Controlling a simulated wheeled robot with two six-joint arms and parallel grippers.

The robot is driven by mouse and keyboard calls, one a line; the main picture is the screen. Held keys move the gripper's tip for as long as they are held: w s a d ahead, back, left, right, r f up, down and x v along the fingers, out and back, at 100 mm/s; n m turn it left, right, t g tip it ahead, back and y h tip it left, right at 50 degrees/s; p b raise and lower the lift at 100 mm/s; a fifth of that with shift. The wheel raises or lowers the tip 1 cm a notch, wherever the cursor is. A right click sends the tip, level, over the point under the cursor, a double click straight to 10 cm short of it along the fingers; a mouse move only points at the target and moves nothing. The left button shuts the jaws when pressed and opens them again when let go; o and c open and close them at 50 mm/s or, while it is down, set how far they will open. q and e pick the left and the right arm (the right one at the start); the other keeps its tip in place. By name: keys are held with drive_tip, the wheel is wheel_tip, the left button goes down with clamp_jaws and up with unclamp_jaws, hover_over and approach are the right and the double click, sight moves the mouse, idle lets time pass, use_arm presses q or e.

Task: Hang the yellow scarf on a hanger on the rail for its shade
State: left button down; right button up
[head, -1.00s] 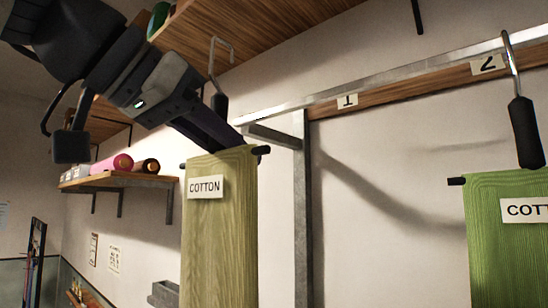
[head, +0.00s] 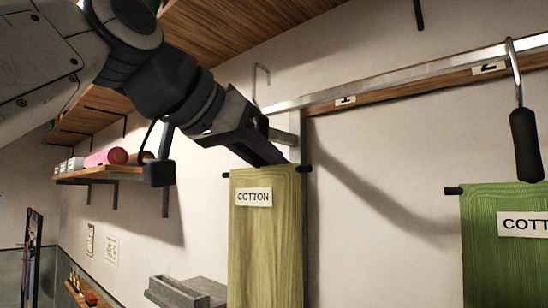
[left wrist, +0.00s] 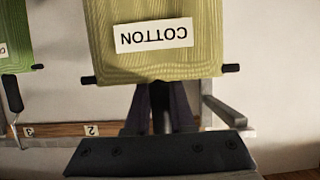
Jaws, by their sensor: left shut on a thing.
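The yellow scarf (head: 268,250), a dull olive-yellow cloth with a COTTON label, hangs on a dark bar hanger. My left gripper (head: 262,152) is shut on the hanger's dark grip, just above the scarf; the left wrist view shows the grip between the fingers (left wrist: 160,108) and the scarf (left wrist: 150,58) beyond. The hanger's metal hook (head: 262,78) stands up behind the gripper, near the left end of the metal rail (head: 400,73). Whether hook and rail touch cannot be told. My right gripper is not in view.
A wall shelf (head: 100,173) with rolls is at left. A grey trough (head: 185,291) is below the yellow scarf's left side.

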use_arm(q)
drive_tip(key=r+x, duration=0.1)
drive_tip(key=x, duration=0.7)
drive_tip(key=shift+w, duration=0.15)
idle(0.5)
drive_tip(key=shift+d, duration=0.1)
